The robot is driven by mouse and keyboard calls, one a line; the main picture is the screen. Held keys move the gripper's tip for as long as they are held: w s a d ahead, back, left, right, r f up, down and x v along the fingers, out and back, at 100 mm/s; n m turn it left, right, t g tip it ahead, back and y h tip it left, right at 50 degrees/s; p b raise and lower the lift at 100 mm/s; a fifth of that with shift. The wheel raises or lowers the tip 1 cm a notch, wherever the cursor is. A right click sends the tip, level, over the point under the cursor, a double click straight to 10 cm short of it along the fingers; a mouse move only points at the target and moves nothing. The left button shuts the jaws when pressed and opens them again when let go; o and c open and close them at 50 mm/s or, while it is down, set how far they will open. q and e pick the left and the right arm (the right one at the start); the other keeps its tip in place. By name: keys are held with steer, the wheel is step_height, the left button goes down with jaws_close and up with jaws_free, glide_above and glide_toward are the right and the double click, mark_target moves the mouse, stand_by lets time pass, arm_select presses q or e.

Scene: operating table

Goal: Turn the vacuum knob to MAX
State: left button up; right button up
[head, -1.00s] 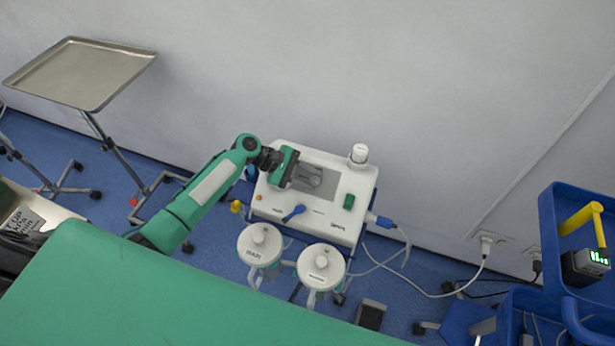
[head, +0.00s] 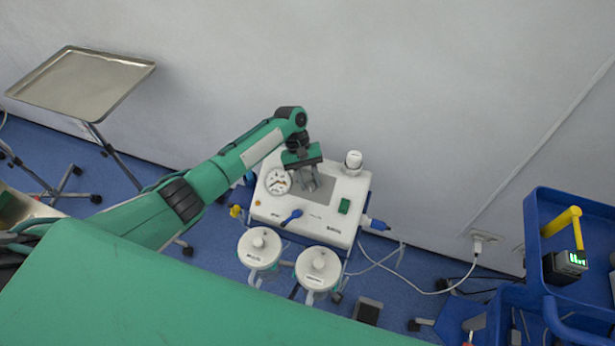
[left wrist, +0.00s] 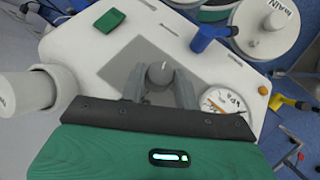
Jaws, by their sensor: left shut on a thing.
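The white suction unit (head: 265,208) stands by the wall in the head view. Its grey vacuum knob (left wrist: 160,75), with a pale pointer line, sits on the dark grey panel (left wrist: 135,86) in the left wrist view. My left gripper (head: 309,186) reaches down over the panel. Its two fingers (left wrist: 161,88) are shut on the knob, one on each side. In the head view the gripper mostly hides the knob. A round gauge (head: 278,181) is beside the gripper; it also shows in the left wrist view (left wrist: 222,103). No MAX mark is readable. My right gripper is not in view.
A blue lever (head: 291,216), a green switch (head: 344,206) and a white cap (head: 353,160) stand on the unit. Two white-lidded canisters (head: 259,248) are in front. A green-covered table (head: 150,300) fills the lower left. A blue cart (head: 560,215) is at right.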

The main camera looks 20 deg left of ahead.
mark_target(312, 188)
arm_select(q)
steer(key=m+y+p, duration=0.1)
steer(key=m+y, duration=0.1)
steer(key=d+m+y+p, duration=0.1)
steer(key=m+y, duration=0.1)
steer(key=y, duration=0.1)
steer(key=shift+r+g, duration=0.1)
steer(key=shift+g, duration=0.2)
steer(key=m+y+p, duration=0.1)
steer(key=m+y, duration=0.1)
steer(key=m+t+y+p, duration=0.1)
steer(key=y, duration=0.1)
steer(key=shift+s+d+m+y, duration=0.2)
steer(key=shift+d+m+y, duration=0.1)
steer(key=shift+d+m, duration=0.1)
steer(key=m+t+y, duration=0.1)
steer(key=m+y+p, duration=0.1)
steer(key=m+t+y, duration=0.1)
steer(key=m+y, duration=0.1)
steer(key=shift+s+d+f+t+p, duration=0.25)
steer(key=shift+d+f+t+p, duration=0.05)
steer(key=shift+f, duration=0.05)
steer(key=m+t, duration=0.1)
steer(key=m+t+y+p, duration=0.1)
steer(key=m+t+y, duration=0.1)
steer(key=m, duration=0.1)
steer(key=shift+s+f+t, duration=0.25)
steer(key=shift+t, duration=0.15)
steer(key=shift+y, duration=0.3)
